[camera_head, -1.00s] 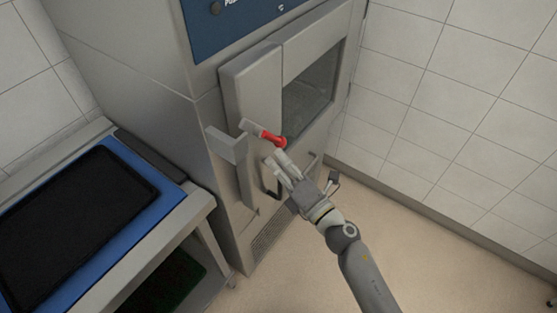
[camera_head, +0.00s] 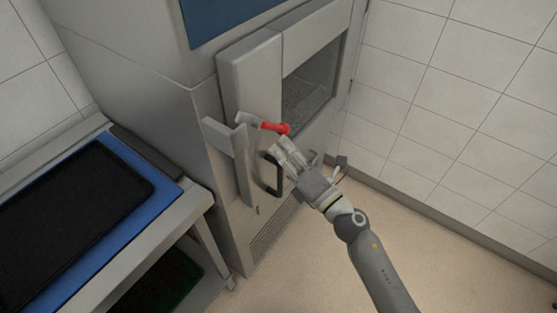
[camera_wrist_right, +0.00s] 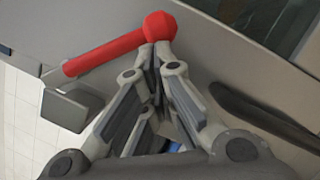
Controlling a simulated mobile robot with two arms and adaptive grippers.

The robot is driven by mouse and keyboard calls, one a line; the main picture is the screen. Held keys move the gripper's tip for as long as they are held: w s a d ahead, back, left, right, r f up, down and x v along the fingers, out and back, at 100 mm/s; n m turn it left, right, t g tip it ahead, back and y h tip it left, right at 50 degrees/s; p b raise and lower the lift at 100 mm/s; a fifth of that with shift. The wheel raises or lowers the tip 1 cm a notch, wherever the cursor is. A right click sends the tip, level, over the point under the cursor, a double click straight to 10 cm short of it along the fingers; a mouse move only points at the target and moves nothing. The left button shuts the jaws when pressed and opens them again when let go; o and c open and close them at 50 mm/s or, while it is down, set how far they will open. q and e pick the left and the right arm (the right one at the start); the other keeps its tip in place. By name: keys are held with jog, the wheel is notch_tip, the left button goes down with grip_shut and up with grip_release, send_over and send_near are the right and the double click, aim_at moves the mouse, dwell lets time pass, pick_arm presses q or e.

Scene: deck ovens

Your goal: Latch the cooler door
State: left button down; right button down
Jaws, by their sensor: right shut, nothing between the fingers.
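The cooler door (camera_head: 252,78) is grey metal with a dark window and looks shut or nearly so against the cabinet. A latch lever with a red grip (camera_head: 272,127) sticks out near the door's left edge, beside a grey latch bracket (camera_head: 222,137). The red lever (camera_wrist_right: 110,52) and its round red knob fill the top of the right wrist view. My right gripper (camera_head: 280,146) is shut and empty, its fingertips at the red knob; they look to be touching or very close. A black door handle (camera_head: 271,175) is just below-left of the gripper. My left gripper is not in view.
A metal table (camera_head: 190,212) with a blue mat (camera_head: 165,196) and a black tray (camera_head: 75,215) stands at the left. A tiled wall (camera_head: 450,100) closes off the right. The floor (camera_head: 310,255) in front of the cooler is clear.

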jog(key=w+d+r+n+g+y+b, duration=0.1)
jog(key=w+d+r+n+y+b, duration=0.2)
jog(key=n+b, duration=0.7)
jog(key=shift+w+r+n+g+y, duration=0.4)
jog(key=shift+w+r+n, duration=0.15)
jog(key=shift+r, duration=0.4)
jog(key=v, duration=1.2)
